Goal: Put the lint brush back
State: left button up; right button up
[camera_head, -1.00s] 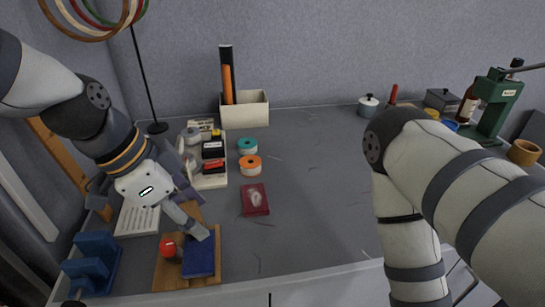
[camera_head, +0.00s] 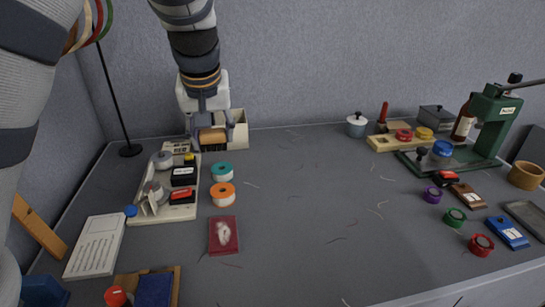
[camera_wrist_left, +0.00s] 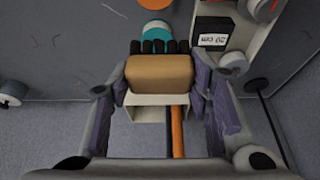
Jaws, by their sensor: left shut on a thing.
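My left gripper (camera_head: 213,136) is shut on the lint brush (camera_head: 212,134), a tan block with dark bristles. In the left wrist view the brush's tan block (camera_wrist_left: 160,73) sits between the fingers (camera_wrist_left: 160,85), with black bristles at its upper edge. The gripper holds it in front of the cream box (camera_head: 240,132) at the back of the table. Whether brush and box touch is unclear. My right gripper is out of view.
A pale tray (camera_head: 165,212) with black and red items lies at left. Teal (camera_head: 222,170) and orange-rimmed (camera_head: 222,192) rolls and a red pad (camera_head: 223,235) are beside it. A green press (camera_head: 492,122) stands at right. The middle is largely clear.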

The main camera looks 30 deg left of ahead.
pick_arm(q)
jog(key=w+a+f, duration=0.1)
jog(key=w, duration=0.1)
jog(key=w+a+f+b, duration=0.1)
jog(key=w+a+f, duration=0.1)
jog(key=w+a+f+b, duration=0.1)
jog(key=w+a, duration=0.1)
jog(key=w, duration=0.1)
jog(key=shift+a+f, duration=0.2)
jog(key=shift+f, duration=0.2)
jog(key=b, duration=0.1)
send_over(224, 157)
jog(key=s+d, duration=0.1)
jog(key=s, duration=0.1)
notch_tip(224, 157, down, 5)
jog(key=shift+w+r, duration=0.1)
jog(key=shift+r, duration=0.05)
jog(key=f, duration=0.3)
jog(key=shift+w+f, duration=0.15)
jog(key=shift+w, duration=0.05)
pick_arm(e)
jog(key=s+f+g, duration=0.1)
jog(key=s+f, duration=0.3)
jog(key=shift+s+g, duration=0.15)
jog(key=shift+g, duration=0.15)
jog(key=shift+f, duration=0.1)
pick_arm(q)
jog(key=o, duration=1.1)
jog(key=shift+f, duration=0.1)
